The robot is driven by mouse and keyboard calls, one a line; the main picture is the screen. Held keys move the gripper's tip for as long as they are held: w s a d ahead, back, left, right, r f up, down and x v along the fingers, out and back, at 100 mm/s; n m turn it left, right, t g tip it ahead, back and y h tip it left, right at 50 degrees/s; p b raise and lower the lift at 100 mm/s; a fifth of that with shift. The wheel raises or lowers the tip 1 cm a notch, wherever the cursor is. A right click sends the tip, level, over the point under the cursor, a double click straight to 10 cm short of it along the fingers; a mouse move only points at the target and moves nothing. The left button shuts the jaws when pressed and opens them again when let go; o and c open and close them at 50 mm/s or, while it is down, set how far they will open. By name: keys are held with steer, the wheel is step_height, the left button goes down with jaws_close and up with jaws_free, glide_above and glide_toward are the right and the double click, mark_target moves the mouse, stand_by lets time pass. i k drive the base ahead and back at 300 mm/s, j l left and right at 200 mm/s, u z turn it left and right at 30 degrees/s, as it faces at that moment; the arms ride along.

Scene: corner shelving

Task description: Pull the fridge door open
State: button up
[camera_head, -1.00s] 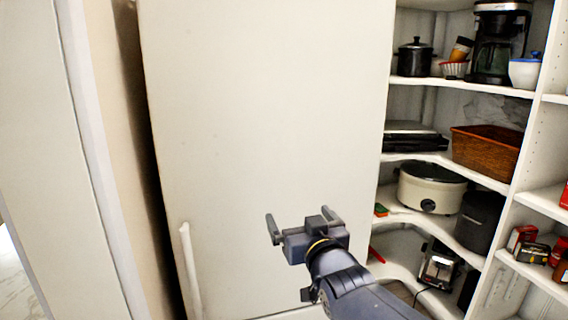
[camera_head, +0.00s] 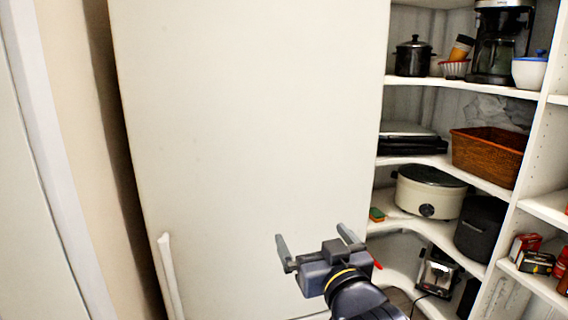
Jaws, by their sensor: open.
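The fridge door (camera_head: 250,120) is a tall, plain white panel filling the middle of the view. It looks shut. Its handle (camera_head: 170,278) is a white vertical bar near the door's lower left edge, and its lower end runs out of the picture. My gripper (camera_head: 315,240) is open and empty in front of the lower right part of the door. It is well to the right of the handle and apart from it. Its two fingers point up and away from me. I cannot tell how far the fingertips are from the door surface.
Corner shelves (camera_head: 412,163) stand right of the fridge, holding a black pot (camera_head: 413,57), a coffee maker (camera_head: 497,45), a wicker basket (camera_head: 488,152) and a slow cooker (camera_head: 429,192). A pale wall (camera_head: 80,170) stands close on the left, with a dark gap beside the fridge.

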mark_target(247, 122)
steer(key=i+l+z, duration=0.25)
steer(key=z, duration=2.15)
steer(key=i+j, duration=0.2)
steer(key=k+j, duration=0.1)
steer(key=k+z, duration=0.05)
steer(key=k, duration=0.05)
